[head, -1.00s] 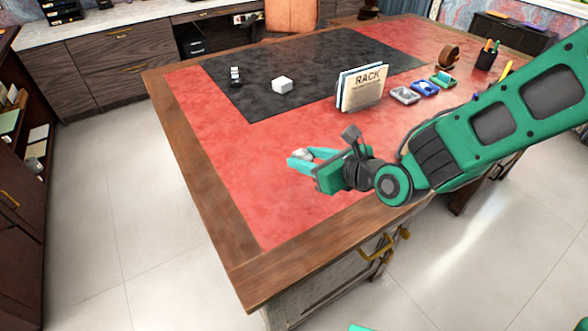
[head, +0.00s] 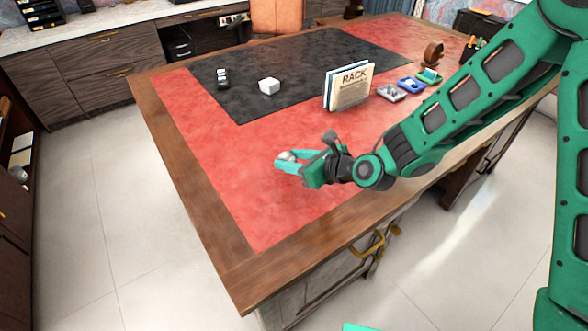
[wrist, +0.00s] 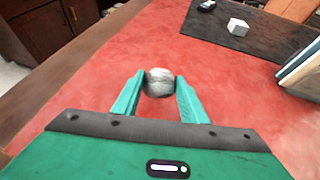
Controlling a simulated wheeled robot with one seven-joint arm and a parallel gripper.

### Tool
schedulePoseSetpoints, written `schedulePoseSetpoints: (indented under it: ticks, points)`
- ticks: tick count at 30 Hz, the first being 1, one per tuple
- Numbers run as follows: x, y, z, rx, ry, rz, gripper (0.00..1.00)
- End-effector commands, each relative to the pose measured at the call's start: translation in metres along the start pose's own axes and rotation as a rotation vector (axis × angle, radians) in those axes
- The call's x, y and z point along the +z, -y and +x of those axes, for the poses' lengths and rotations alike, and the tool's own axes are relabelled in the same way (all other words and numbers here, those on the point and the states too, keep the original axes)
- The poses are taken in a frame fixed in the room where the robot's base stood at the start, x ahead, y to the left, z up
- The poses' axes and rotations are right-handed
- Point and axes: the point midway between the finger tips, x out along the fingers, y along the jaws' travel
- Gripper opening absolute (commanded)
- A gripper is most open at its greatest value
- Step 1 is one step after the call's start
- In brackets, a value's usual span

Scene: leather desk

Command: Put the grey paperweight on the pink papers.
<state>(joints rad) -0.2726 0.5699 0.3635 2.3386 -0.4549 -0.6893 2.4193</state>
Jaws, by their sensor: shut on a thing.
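The grey paperweight (wrist: 158,83) is a round, mottled grey ball between the two teal fingers of my gripper (wrist: 159,90) in the wrist view. My gripper (head: 287,161) is shut on it over the red leather near the front of the desk in the head view. The paperweight shows there as a small pale patch at the fingertips, partly hidden by them. I cannot tell how high it is above the leather. I make out no pink papers in either view.
A rack of papers (head: 348,86) stands beyond my gripper. A white block (head: 269,86) and a small dark object (head: 222,78) sit on the black mat (head: 300,62). Grey and blue trays (head: 391,92) are right of the rack. Red leather (head: 215,150) left of my gripper is clear.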

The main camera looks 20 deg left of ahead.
Motion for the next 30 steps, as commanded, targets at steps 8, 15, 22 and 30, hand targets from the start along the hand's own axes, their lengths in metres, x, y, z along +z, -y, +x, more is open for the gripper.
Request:
schedulePoseSetpoints:
  ticks: [8,15,22,30]
  points:
    - [-0.015,0.006,0.01,0.001,-0.001,0.001,0.13]
    - [-0.037,0.006,0.021,0.001,0.0,0.0,0.13]
    - [-0.038,0.006,0.021,0.0,0.001,-0.001,0.13]
    - [-0.039,0.006,0.022,0.0,0.001,-0.001,0.58]
